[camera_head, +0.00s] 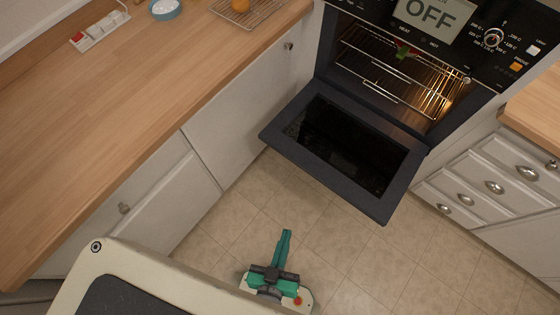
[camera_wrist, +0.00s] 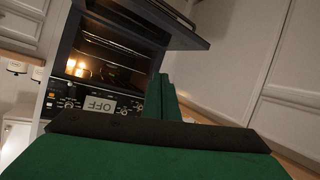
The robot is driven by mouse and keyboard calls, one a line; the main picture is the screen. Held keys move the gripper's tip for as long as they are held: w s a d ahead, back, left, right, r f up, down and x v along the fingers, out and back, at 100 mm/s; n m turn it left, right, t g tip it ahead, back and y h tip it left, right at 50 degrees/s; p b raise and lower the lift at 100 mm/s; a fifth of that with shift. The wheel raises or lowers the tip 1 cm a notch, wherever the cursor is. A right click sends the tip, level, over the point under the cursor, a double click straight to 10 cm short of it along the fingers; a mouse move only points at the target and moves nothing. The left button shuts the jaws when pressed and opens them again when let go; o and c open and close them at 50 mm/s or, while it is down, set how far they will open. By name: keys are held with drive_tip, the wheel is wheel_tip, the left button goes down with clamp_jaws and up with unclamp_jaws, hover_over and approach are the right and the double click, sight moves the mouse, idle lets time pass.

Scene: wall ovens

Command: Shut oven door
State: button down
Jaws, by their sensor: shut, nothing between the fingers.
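The oven door (camera_head: 345,150) hangs wide open, folded down in front of the lit oven (camera_head: 395,75). It is dark with a black glass panel. My gripper (camera_head: 286,235) is green, shut and empty. In the head view it is low over the floor, below the door's front edge and apart from it. In the wrist view the oven appears upside down, with its door (camera_wrist: 160,18) at the top and the gripper fingers (camera_wrist: 162,95) in front, pointing towards it. Inside the oven are wire racks and a small red and green item (camera_head: 404,51).
A wooden counter (camera_head: 110,120) with white cabinets runs along the left. White drawers (camera_head: 490,185) stand at the right, under another counter. The oven's control panel reads OFF (camera_head: 435,14). Tiled floor (camera_head: 330,240) in front of the door is clear.

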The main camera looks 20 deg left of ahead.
drive_tip(key=w+a+f+n+g, duration=0.25)
drive_tip(key=a+f+n, duration=0.3)
drive_tip(key=f, duration=0.45)
drive_tip(key=w+a+f+n+g+h, duration=0.1)
drive_tip(key=w+a+f+n, duration=0.5)
drive_tip(key=f, duration=0.5)
drive_tip(key=w+a+f+n+g, duration=0.2)
drive_tip(key=a+f+n, duration=0.2)
drive_tip(key=f+n, duration=0.5)
drive_tip(key=w+r+n+t+h, duration=0.1)
drive_tip(key=w+n, duration=0.3)
drive_tip(key=w, duration=0.7)
drive_tip(key=w+r+n+t+h, duration=0.2)
drive_tip(key=w+n+t+h, duration=0.1)
drive_tip(key=w, duration=0.9)
drive_tip(key=shift+w+r+n+t, duration=0.2)
drive_tip(key=shift+n+t, duration=0.25)
drive_tip(key=shift+n, duration=0.4)
drive_tip(key=shift+r, duration=0.1)
